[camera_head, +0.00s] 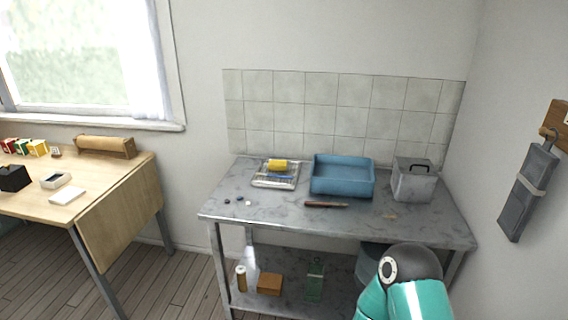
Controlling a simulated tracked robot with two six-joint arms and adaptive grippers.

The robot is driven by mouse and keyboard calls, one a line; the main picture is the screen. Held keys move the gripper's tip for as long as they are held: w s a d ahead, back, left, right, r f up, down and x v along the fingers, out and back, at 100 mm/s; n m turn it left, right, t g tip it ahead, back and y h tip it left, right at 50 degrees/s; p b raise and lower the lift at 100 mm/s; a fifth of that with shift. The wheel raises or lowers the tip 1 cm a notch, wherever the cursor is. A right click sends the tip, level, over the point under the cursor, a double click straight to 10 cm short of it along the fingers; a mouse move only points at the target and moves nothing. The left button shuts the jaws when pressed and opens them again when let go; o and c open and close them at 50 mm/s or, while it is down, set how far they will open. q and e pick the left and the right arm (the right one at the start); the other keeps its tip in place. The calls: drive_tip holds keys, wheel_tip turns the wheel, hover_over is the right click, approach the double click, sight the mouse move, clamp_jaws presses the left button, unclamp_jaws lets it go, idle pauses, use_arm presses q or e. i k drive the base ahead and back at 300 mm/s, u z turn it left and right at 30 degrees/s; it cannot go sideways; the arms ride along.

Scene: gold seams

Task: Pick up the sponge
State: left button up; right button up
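A small yellow block that looks like the sponge (278,165) lies on a pale rack or tray (262,182) at the back left of the grey metal table (265,213). A thin blue item (284,178) lies in front of it on the same tray. My teal and dark grey arm shows at the bottom right, in front of the table, well apart from the yellow block. No fingertips of either gripper show in the head view.
A blue basin (342,188) stands right of the tray, and a grey lidded box (412,183) stands farther right. A brown-handled tool (325,204) lies near the front edge. A wooden table (110,185) stands at the left. Small dark bits (227,202) lie at the front left.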

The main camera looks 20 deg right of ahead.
sight(280, 165)
drive_tip(key=i, duration=0.85)
drive_tip(key=u, duration=0.05)
